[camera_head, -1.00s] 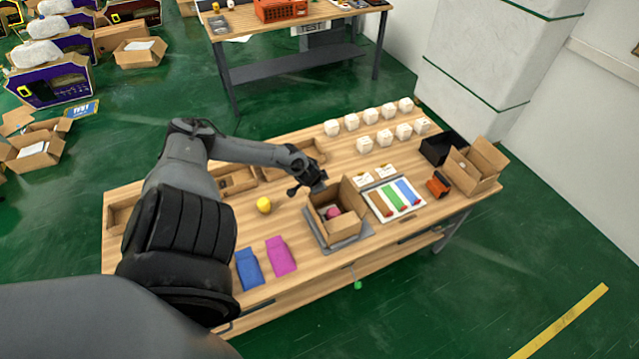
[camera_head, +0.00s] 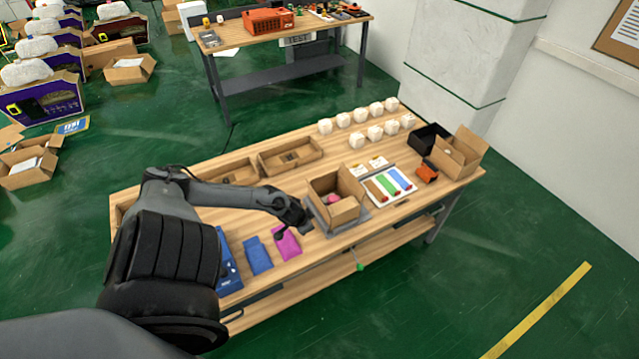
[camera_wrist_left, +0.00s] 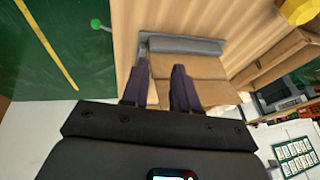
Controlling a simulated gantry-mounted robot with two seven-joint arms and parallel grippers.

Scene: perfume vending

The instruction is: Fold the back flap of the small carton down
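The small carton (camera_head: 343,214) is a brown open-topped box on a grey plate (camera_head: 365,214) near the table's front edge. A pink item (camera_head: 333,199) lies inside it. A flap (camera_head: 349,184) stands up at its right side; I cannot tell the back flap's exact angle. My left gripper (camera_head: 303,224) is low beside the carton's left side. In the left wrist view its two fingers (camera_wrist_left: 161,88) are apart, with brown cardboard (camera_wrist_left: 204,66) beyond and between them. I cannot tell whether they touch it. My right gripper is not in view.
Blue (camera_head: 258,256) and magenta (camera_head: 287,243) pieces lie left of the carton. A colour-striped tray (camera_head: 402,195) is at its right. White blocks (camera_head: 357,141) and wooden trays (camera_head: 290,154) stand behind. A yellow ball (camera_wrist_left: 298,10) shows in the left wrist view.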

